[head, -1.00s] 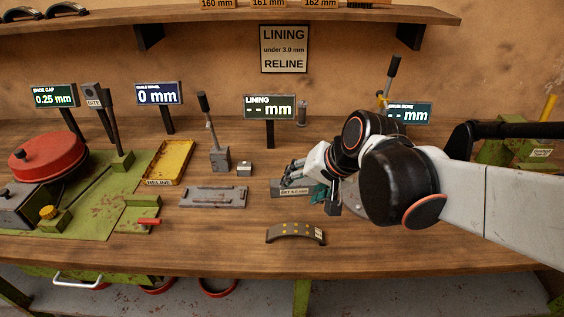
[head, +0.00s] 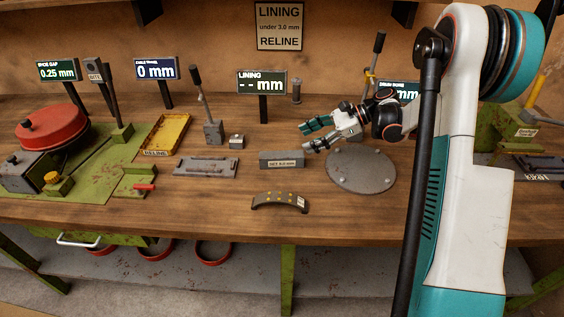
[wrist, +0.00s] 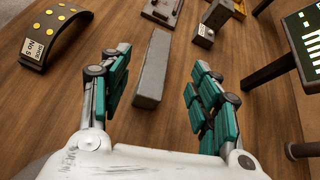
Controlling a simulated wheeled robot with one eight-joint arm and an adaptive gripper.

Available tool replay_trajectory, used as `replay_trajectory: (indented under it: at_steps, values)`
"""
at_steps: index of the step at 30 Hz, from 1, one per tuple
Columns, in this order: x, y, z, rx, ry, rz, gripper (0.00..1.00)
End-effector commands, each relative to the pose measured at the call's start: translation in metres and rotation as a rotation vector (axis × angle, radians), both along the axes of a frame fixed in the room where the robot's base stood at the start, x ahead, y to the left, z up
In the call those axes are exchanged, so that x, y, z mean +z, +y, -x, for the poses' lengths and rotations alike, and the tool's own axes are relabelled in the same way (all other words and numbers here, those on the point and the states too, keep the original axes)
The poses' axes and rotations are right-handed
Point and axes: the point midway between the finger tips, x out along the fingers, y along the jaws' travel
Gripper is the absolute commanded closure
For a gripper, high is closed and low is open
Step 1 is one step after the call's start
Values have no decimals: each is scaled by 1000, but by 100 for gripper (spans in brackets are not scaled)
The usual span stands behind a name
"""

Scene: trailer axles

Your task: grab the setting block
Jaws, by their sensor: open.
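The setting block is a grey rectangular bar (head: 281,159) with a pale label reading SET and a mm figure. It lies on the wooden bench near the middle. My gripper (head: 308,138) is open and empty, just to the right of the block in the head view, with its teal-padded fingers pointing left. In the wrist view the block (wrist: 152,72) shows lengthwise in the gap between the two spread fingers (wrist: 163,66), nearer the left finger. No contact with the block is visible.
A curved lining shoe (head: 281,202) lies in front of the block. A round grey plate (head: 360,172) is to its right. A small block (head: 236,142), a lever, and a flat grey plate (head: 206,167) lie to its left. The LINING display (head: 262,83) stands behind.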

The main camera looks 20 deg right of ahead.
Motion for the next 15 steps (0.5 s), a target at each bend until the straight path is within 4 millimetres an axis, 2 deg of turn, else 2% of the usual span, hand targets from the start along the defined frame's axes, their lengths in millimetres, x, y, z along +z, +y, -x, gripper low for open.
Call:
replay_trajectory:
  at_steps: [1, 3, 8, 11, 15]
  values:
    - [-10, -12, -3, -11, 30, -37, 43]
    - [-19, -22, -4, -18, 67, -83, 43]
    - [-30, -36, -4, -26, 116, -143, 43]
    - [-34, -33, -5, -27, 128, -155, 43]
    - [-44, -13, -9, -24, 129, -156, 43]
